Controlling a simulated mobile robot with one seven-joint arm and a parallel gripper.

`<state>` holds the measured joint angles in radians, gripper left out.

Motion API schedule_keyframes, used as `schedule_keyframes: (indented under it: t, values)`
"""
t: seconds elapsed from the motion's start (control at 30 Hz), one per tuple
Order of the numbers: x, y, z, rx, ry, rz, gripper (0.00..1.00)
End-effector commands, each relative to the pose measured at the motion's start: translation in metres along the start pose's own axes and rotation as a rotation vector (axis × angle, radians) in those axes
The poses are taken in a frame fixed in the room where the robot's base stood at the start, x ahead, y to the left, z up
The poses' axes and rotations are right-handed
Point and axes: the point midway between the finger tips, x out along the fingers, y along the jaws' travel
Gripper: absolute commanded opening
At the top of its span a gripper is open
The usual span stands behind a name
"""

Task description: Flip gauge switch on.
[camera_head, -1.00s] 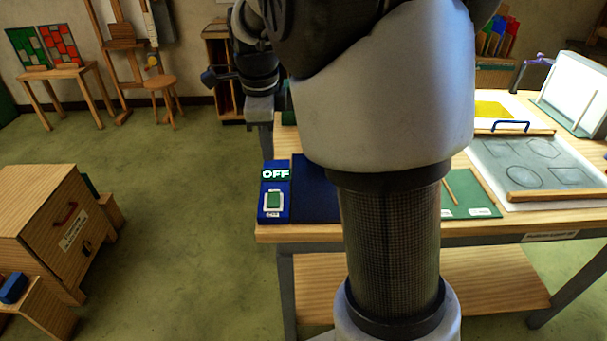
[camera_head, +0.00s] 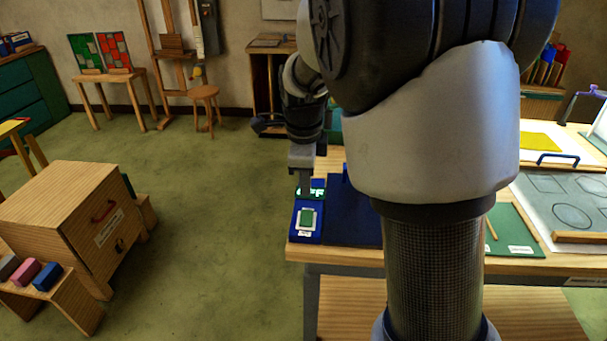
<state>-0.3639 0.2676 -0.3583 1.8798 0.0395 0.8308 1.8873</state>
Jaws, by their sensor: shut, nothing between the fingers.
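The gauge switch unit (camera_head: 308,237) is a blue box at the left front corner of the workbench. Its green switch button (camera_head: 307,218) sits in a pale frame on the box's upper face. Behind the button is a small display (camera_head: 318,185) with glowing green letters, partly covered by my gripper, so I cannot read the whole word. My gripper (camera_head: 304,194) points down with its fingers together and empty. Its tip appears over or just in front of the display, behind the button in the picture. I cannot tell whether it touches the unit.
A dark blue panel (camera_head: 352,215) lies right of the unit on the workbench (camera_head: 420,257). My arm hides much of the bench's middle. A green board (camera_head: 515,235) and a grey leaded panel (camera_head: 540,195) lie further right. The floor to the left is free up to a wooden cabinet (camera_head: 70,215).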

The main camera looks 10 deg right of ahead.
Motion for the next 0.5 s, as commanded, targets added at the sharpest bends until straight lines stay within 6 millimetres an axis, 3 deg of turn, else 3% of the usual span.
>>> schedule_keyframes:
  t: [0.03, 0.2, 0.5]
  values:
    - [0.014, 0.001, 0.0, 0.0, 0.002, 0.004, 0.0]
    - [0.049, 0.001, -0.001, 0.001, 0.002, 0.003, 0.0]
    - [0.082, 0.0, 0.0, -0.001, 0.0, 0.001, 0.0]
